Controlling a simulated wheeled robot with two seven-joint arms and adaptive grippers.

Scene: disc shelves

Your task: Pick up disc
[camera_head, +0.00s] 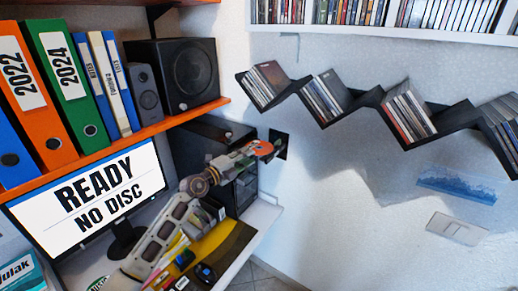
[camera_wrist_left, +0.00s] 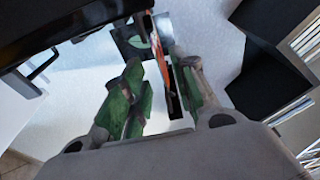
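My left arm reaches in from the lower left of the head view. Its gripper (camera_head: 250,155) is up near the wall. An orange disc (camera_head: 263,147) shows at its fingertips, in front of a small black square plate (camera_head: 281,141) on the wall. In the left wrist view the disc (camera_wrist_left: 158,62) appears nearly edge-on, as a thin orange strip between the green-padded fingers of the left gripper (camera_wrist_left: 168,65). The fingers look closed on it. The black plate (camera_wrist_left: 129,42) shows behind. The right gripper is not in view.
A monitor (camera_head: 88,196) reads "READY NO DISC". A black computer tower (camera_head: 245,190) stands behind the arm. A zigzag black shelf (camera_head: 372,97) with discs in cases hangs on the right wall. Binders and speakers (camera_head: 190,70) fill the orange shelf. The desk is cluttered.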

